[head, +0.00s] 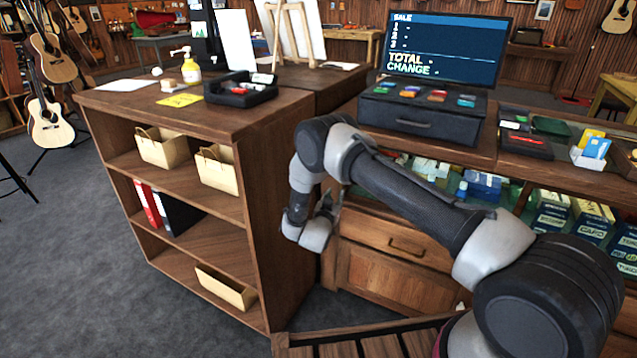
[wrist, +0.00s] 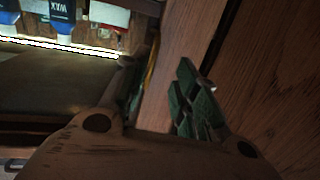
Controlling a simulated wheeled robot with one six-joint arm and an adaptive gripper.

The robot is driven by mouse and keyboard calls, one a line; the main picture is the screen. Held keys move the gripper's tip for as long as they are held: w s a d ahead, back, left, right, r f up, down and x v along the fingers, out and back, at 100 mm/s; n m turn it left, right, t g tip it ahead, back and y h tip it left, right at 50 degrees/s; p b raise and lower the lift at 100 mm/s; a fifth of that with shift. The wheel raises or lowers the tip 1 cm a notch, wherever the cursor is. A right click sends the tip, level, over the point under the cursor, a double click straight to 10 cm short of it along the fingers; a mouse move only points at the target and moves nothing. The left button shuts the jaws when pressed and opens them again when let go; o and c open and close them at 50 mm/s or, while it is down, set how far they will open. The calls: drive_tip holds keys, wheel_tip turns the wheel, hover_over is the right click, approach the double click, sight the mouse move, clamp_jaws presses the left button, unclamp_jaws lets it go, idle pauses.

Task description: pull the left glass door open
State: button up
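The glass-fronted display case (head: 447,178) stands below the till, with goods showing behind its glass. The left glass door is at its left end, largely hidden behind my arm; I cannot make out its handle or edge clearly. My gripper (head: 327,203) is at the left end of the case, beside the bookcase's side panel. In the wrist view my gripper (wrist: 158,92) has its two fingers apart, with a strip of wood behind the gap. Wax bottles (wrist: 62,15) and a lit strip show at upper left. I cannot tell whether a finger touches the door.
The wooden bookcase (head: 277,205) stands close left of my gripper. A wooden drawer (head: 398,247) and cupboard are below the glass. The till (head: 425,112) and small goods sit on the counter top. A slatted wooden top (head: 370,345) is at the front. Grey floor is clear at left.

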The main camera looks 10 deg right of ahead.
drive_tip(key=shift+t+h, duration=0.4)
drive_tip(key=shift+h, duration=0.1)
drive_tip(key=w+d, duration=0.1)
drive_tip(key=w, duration=0.1)
drive_tip(key=w+d+r, duration=0.1)
drive_tip(key=w, duration=0.1)
drive_tip(key=w+d+r, duration=0.1)
drive_tip(key=w+d, duration=0.1)
drive_tip(key=shift+w, duration=0.35)
drive_tip(key=shift+c, duration=0.5)
clamp_jaws()
